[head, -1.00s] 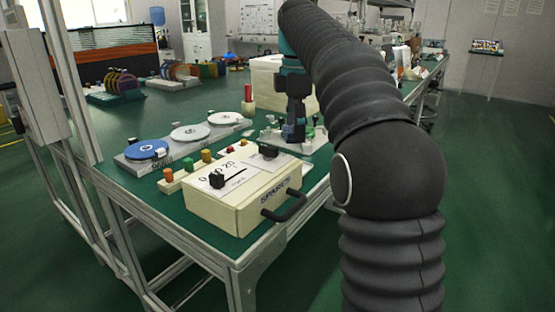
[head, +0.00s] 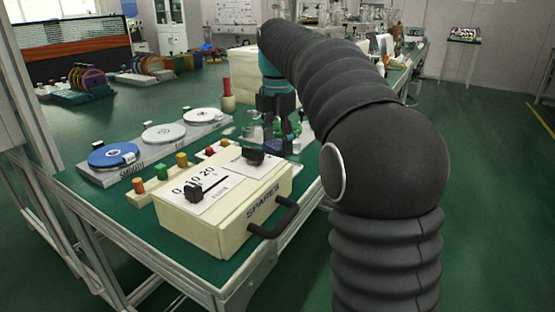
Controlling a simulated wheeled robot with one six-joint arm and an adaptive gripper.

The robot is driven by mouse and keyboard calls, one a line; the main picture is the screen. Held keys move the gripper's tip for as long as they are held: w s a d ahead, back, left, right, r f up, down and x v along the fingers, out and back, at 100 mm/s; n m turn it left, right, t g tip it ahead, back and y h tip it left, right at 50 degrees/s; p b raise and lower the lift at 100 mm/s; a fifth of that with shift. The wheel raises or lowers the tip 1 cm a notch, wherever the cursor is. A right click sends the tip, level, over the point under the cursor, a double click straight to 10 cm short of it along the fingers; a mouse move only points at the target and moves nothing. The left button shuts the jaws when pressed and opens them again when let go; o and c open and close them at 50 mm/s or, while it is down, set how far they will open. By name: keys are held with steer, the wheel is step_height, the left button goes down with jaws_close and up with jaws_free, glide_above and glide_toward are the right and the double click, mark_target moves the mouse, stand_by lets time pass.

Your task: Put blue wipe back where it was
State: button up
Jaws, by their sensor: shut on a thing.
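My gripper (head: 277,146) points down over the far part of the green bench top (head: 185,255), behind the cream SPARES box (head: 225,212). It is shut on a small dark blue thing (head: 268,133), likely the blue wipe. Most of that thing is hidden by the fingers, and I cannot tell whether it touches what lies below. A blue disc (head: 108,153) lies at the left end of a grey rack, well apart from my gripper.
The grey rack (head: 133,164) also bears two white discs (head: 163,132). Several coloured knobs (head: 160,170) stand between rack and box. A red cylinder (head: 226,88) stands behind the rack. The box handle (head: 276,220) juts out at the bench's front right.

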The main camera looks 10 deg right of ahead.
mark_target(278, 156)
steer(key=shift+f+b, duration=0.3)
steer(key=shift+f, duration=1.7)
steer(key=shift+f, duration=0.1)
steer(key=o, duration=1.1)
step_height(278, 156, up, 12)
steer(key=shift+r+p, duration=0.1)
steer(key=shift+p, duration=0.95)
